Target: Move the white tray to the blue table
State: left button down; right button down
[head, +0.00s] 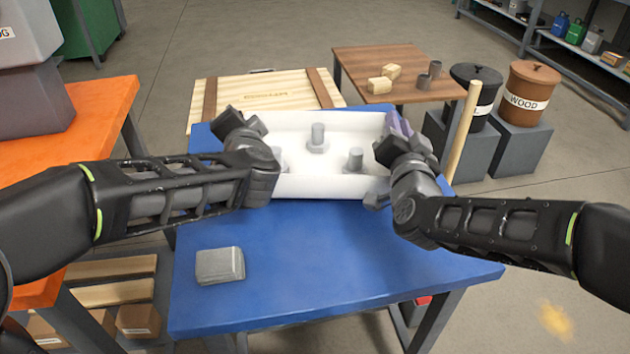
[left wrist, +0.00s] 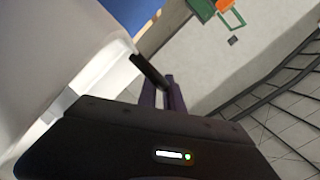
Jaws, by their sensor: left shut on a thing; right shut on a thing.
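The white tray (head: 335,185) is at the far part of the blue table (head: 310,255) in the head view. Grey metal parts stand in the tray, among them one near its middle (head: 317,138) and one further right (head: 355,160). My left gripper (head: 245,135) is shut on the tray's left end. My right gripper (head: 392,150) is shut on its right end. The tray's white wall (left wrist: 45,60) fills the left of the left wrist view, beside my left gripper (left wrist: 160,85). I cannot tell whether the tray's underside touches the table.
A grey block (head: 220,266) lies on the blue table's near left. The table's near middle and right are clear. An orange table (head: 85,130) stands left. Behind are a wooden crate (head: 265,92), a brown table (head: 400,60) and a WOOD bin (head: 530,95).

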pick_arm(q)
jog(key=shift+d+f+h, duration=0.1)
jog(key=shift+d+h, duration=0.2)
jog(key=shift+d, duration=0.1)
pick_arm(e)
jog(key=shift+a, duration=0.35)
